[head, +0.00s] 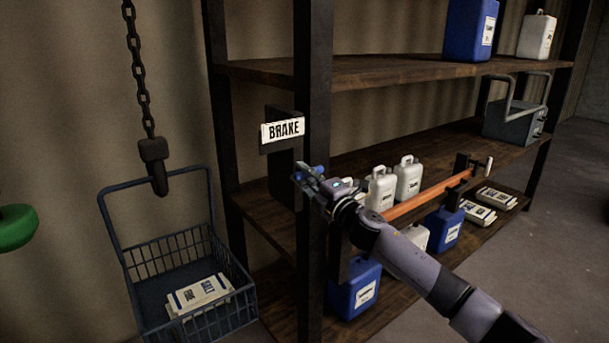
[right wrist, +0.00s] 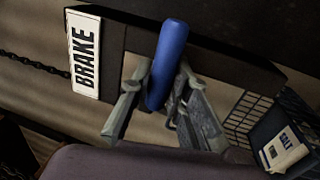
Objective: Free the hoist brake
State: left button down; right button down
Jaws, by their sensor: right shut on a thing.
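A white sign reading BRAKE (head: 283,130) is fixed to a dark bracket by the front shelf post. The sign (right wrist: 84,54) also shows at the upper left in the right wrist view. Just below the sign, my right gripper (head: 308,179) is shut on a blue brake handle. In the right wrist view the blue handle (right wrist: 168,55) stands tilted between the two fingers (right wrist: 160,92), its rounded end sticking out past them. The base of the handle is hidden. My left gripper is not in view.
A wire basket (head: 125,262) with packets hangs under a chain and hook (head: 153,160) at left. Wooden shelves (head: 400,70) hold blue and white jugs and a grey metal box (head: 515,123). An orange bar (head: 428,195) runs behind my right arm. A green round object (head: 15,228) is at far left.

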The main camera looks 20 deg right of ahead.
jog(key=shift+f, duration=0.1)
jog(key=c, duration=1.5)
grip_release()
jog(key=shift+s, duration=0.1)
jog(key=v, duration=1.2)
